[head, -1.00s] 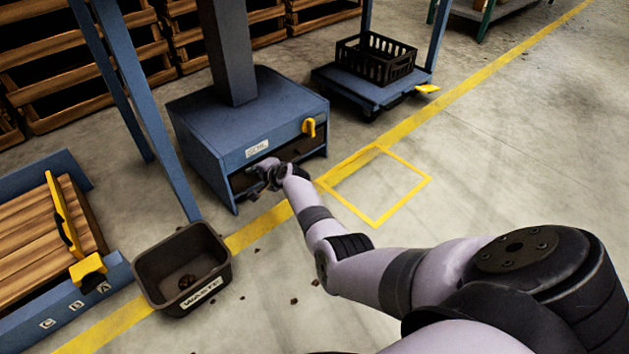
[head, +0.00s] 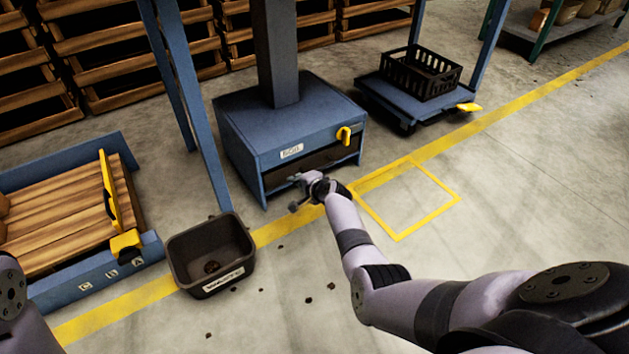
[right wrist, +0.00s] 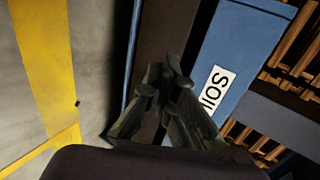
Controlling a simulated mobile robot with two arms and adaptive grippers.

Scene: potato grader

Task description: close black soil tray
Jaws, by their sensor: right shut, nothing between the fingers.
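The black soil tray (head: 333,158) sits in the opening of the blue cabinet (head: 322,132), under the panel with a white label and a yellow handle. Its dark front looks about level with the cabinet front; its exact depth is hard to tell. My right gripper (head: 296,193) is in front of the tray's left part, shut and empty. In the right wrist view its fingers (right wrist: 165,80) point towards the dark tray front (right wrist: 163,35), beside the blue panel labelled SOIL. I cannot tell whether they touch it. My left gripper is out of view.
A black crate (head: 420,72) rests on a blue platform at the back right. The yellow-outlined floor square (head: 408,198) is empty.

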